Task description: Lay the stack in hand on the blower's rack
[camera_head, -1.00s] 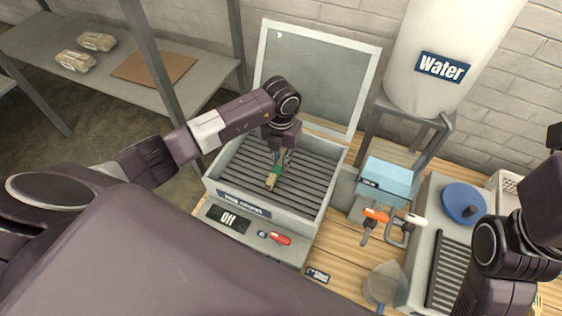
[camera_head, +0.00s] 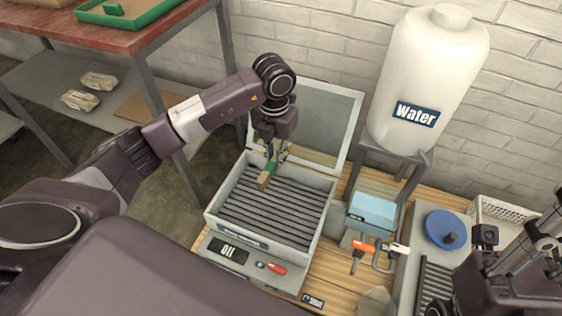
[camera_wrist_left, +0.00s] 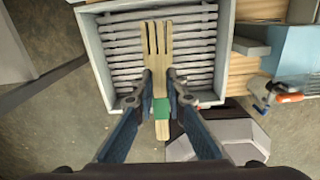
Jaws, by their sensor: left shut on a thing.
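My left gripper (camera_head: 276,150) is shut on a flat wooden stack (camera_head: 265,179) with a green band around it. In the left wrist view the stack (camera_wrist_left: 157,40) shows pronged ends pointing away, and the green band (camera_wrist_left: 162,108) sits by the fingers (camera_wrist_left: 160,85). The blower is a grey open box with a dark slatted rack (camera_head: 275,208); its display reads "Off". The stack is over the rack's back left part in the head view; whether it touches the slats I cannot tell. My right gripper (camera_head: 535,245) is at the right edge, its jaws unclear.
The blower's raised lid (camera_head: 325,115) stands behind the rack. To the right are a blue box (camera_head: 372,212), an orange-handled clamp (camera_head: 363,247), a machine with a blue disc (camera_head: 447,229) and a water tank (camera_head: 430,75). Shelves with packets (camera_head: 80,100) stand left. The slats look bare.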

